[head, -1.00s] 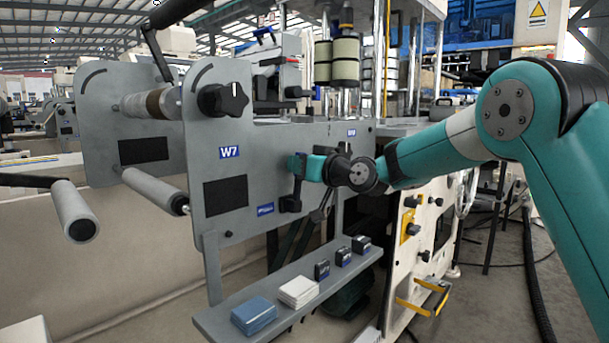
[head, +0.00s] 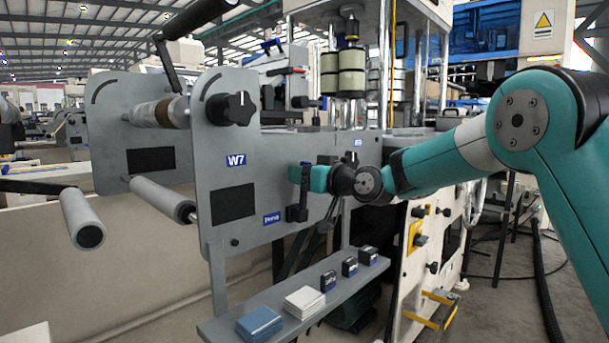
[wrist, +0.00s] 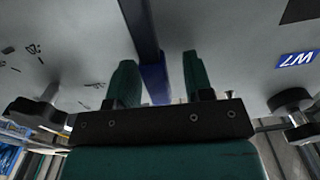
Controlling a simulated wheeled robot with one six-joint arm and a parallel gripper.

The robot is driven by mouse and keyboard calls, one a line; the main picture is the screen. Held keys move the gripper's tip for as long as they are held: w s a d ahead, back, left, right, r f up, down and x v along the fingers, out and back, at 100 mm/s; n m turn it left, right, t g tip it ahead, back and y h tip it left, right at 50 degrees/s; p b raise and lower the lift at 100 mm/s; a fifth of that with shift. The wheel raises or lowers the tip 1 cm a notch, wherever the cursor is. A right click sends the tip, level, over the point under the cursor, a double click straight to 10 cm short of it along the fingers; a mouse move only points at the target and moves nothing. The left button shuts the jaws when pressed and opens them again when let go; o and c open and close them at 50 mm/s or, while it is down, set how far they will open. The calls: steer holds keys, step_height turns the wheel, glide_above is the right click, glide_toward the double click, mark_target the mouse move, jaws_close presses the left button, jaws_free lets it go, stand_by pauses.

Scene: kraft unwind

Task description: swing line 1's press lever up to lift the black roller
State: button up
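My gripper (head: 298,173) is at the grey W7 side panel (head: 262,150), right of the W7 label. In the wrist view its two green fingers (wrist: 160,82) are apart. A dark bar with a blue end (wrist: 154,82) runs between them, with a visible gap to the right finger. This bar looks like the press lever; contact with the left finger cannot be told. A black part (head: 297,211) shows just below the gripper. I cannot make out the black roller for certain.
A black star knob (head: 231,108) is on the panel's upper part. Grey rollers (head: 163,199) stick out at left. A shelf (head: 270,302) below holds several small boxes and stacks. Another knob (wrist: 40,108) shows in the wrist view. Open floor lies at right.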

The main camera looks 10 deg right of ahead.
steer(key=v, duration=1.7)
steer(key=shift+s+d, duration=0.15)
steer(key=s+a+f+n+g+h, duration=0.1)
steer(key=s+a+f+g, duration=0.3)
steer(key=s, duration=0.3)
steer(key=s+a+f+g+h, duration=0.1)
steer(key=s+a+f+g, duration=0.25)
steer(key=s, duration=0.35)
steer(key=s+a+f+n+g+h, duration=0.1)
steer(key=s+a+f+g, duration=0.25)
steer(key=s, duration=0.35)
steer(key=s+d+f+m+g+h, duration=0.1)
steer(key=s+d+f+g+h, duration=0.1)
steer(key=s, duration=0.4)
steer(key=s+d+f+g+h, duration=0.1)
steer(key=s+d+g+h, duration=0.1)
steer(key=s, duration=0.3)
step_height(320, 180, up, 36)
steer(key=p, duration=3.5)
steer(key=shift+w+a+y+p, duration=0.25)
steer(key=shift+w+y+p, duration=0.05)
steer(key=shift+w+p, duration=0.1)
